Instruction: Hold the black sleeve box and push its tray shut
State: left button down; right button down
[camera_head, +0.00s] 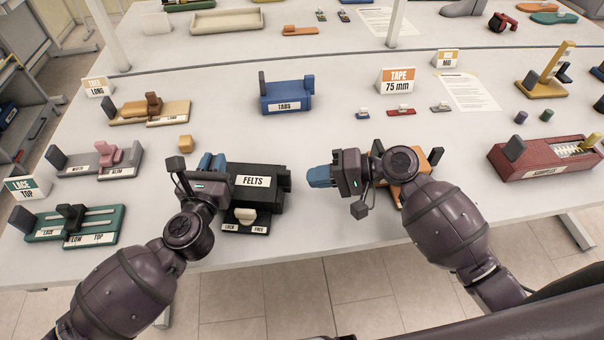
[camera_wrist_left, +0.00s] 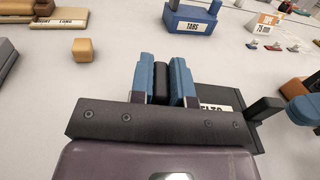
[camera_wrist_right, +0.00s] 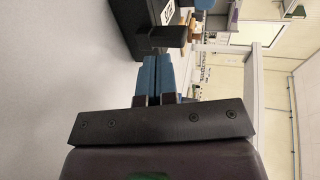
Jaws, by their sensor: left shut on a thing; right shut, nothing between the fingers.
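The black sleeve box (camera_head: 268,205), labelled FELTS, stands near the table's front edge. My left gripper (camera_head: 212,163) is at its left end. In the left wrist view its blue fingers (camera_wrist_left: 162,82) are shut on a black upright piece (camera_wrist_left: 161,84) of the box. The dark tray end (camera_head: 285,180) shows at the box's right; a dark block there also shows in the left wrist view (camera_wrist_left: 265,108). My right gripper (camera_head: 320,177) is shut and empty, a little right of that end, apparently apart from it. The right wrist view shows its closed fingers (camera_wrist_right: 157,77) close to a dark knob (camera_wrist_right: 168,37).
A cream slider (camera_head: 244,214) sits on the LOCK/FREE plate before the box. A wooden cube (camera_head: 185,143) and blue TABS box (camera_head: 286,97) lie behind. An orange-brown fixture (camera_head: 391,165) is partly hidden behind my right arm. A green fixture (camera_head: 100,222) stands left.

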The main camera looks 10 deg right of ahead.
pick_arm(q)
jog(key=shift+w+a, duration=0.1)
jog(key=shift+a, duration=0.05)
pick_arm(e)
jog(key=v, duration=1)
pick_arm(q)
jog(key=c, duration=1)
grip_release()
